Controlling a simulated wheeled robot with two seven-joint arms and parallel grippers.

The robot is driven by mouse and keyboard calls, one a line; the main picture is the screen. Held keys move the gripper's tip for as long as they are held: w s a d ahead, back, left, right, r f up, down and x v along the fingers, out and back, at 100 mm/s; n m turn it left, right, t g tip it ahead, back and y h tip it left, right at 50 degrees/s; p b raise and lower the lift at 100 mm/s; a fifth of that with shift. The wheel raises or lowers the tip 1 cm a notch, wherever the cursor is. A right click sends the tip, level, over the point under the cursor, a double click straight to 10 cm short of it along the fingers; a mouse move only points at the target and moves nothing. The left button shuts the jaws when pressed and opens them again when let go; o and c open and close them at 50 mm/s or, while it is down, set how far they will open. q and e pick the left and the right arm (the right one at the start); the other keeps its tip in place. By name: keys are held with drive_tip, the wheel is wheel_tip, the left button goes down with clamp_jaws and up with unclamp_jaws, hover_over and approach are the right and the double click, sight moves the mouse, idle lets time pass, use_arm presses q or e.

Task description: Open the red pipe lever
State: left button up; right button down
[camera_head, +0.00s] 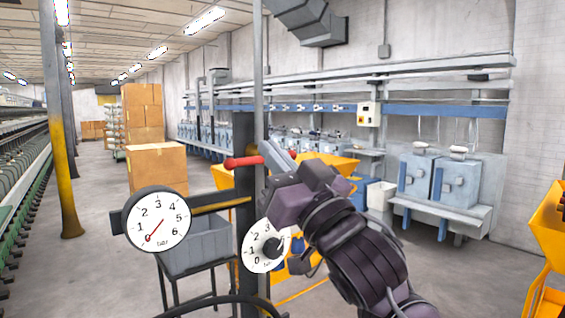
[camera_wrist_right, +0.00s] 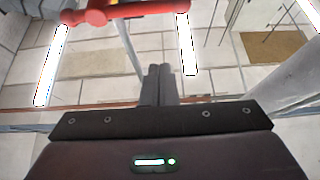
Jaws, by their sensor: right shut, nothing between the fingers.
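The red pipe lever (camera_head: 245,161) shows in the head view as a short red bar, roughly level, beside a dark upright post. In the right wrist view the red lever (camera_wrist_right: 120,12) crosses the top left, with a thick rounded end. My right gripper (camera_head: 272,148) is close to the lever's right end, its fingers pressed together. In the right wrist view the gripper (camera_wrist_right: 158,72) is shut and empty, with a visible gap between its tips and the lever. The lever's right end is partly hidden behind the gripper in the head view. My left gripper is not in view.
A white pressure gauge (camera_head: 160,221) stands left of the post, its red needle near 0. A white numbered dial (camera_head: 260,250) sits lower, partly hidden by my right arm. A grey bin (camera_head: 200,245) and cardboard boxes (camera_head: 157,168) stand behind. Open floor lies at the left.

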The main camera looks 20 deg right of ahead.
sight(254, 163)
drive_tip(key=p+x, duration=0.2)
drive_tip(key=x, duration=0.4)
wheel_tip(254, 163, down, 4)
drive_tip(key=shift+w+a+f, duration=0.1)
drive_tip(key=shift+w, duration=0.05)
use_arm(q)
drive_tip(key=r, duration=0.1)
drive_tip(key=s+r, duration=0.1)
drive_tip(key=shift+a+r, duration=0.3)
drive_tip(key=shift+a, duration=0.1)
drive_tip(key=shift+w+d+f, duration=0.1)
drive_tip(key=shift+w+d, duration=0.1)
use_arm(e)
drive_tip(key=shift+f+n+g+y, duration=0.4)
drive_tip(key=shift+n+y, duration=0.2)
drive_tip(key=shift+n, duration=0.3)
